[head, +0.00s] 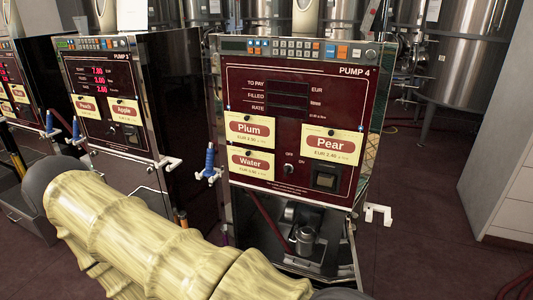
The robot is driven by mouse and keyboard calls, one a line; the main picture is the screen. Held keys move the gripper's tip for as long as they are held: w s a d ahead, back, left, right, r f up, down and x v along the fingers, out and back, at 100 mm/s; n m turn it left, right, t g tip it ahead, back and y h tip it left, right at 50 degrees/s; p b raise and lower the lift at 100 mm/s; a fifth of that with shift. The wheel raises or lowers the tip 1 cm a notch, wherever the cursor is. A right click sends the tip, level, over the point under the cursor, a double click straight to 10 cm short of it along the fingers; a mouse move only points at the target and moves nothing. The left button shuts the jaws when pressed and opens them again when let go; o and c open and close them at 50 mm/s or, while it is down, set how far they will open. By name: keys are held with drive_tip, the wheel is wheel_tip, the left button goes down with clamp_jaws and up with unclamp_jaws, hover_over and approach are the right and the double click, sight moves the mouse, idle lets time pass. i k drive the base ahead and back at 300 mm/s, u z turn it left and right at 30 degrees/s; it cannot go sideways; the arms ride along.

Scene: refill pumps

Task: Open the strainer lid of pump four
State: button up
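Pump four (245,88), a dark red cabinet marked "PUMP 4", stands right of centre with its three display windows dark. Its lower bay is open at the front and holds a grey metal assembly (303,238) with a short round cylinder. I cannot tell which part is the strainer lid, or whether it is open or shut. My arm, in a cream ribbed sleeve, crosses the foreground and hides the left part of the bay. My gripper is not in view.
Blue-handled nozzle (210,163) hangs at pump four's left side; a white bracket (378,214) juts out at its right. Pump three (98,72) stands to the left with lit red digits. Steel tanks (480,50) stand behind. Floor (430,220) is clear at right, before a pale cabinet (505,140).

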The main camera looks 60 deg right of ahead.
sight(305, 234)
drive_tip(key=i, duration=2)
drive_tip(key=z, duration=2.95)
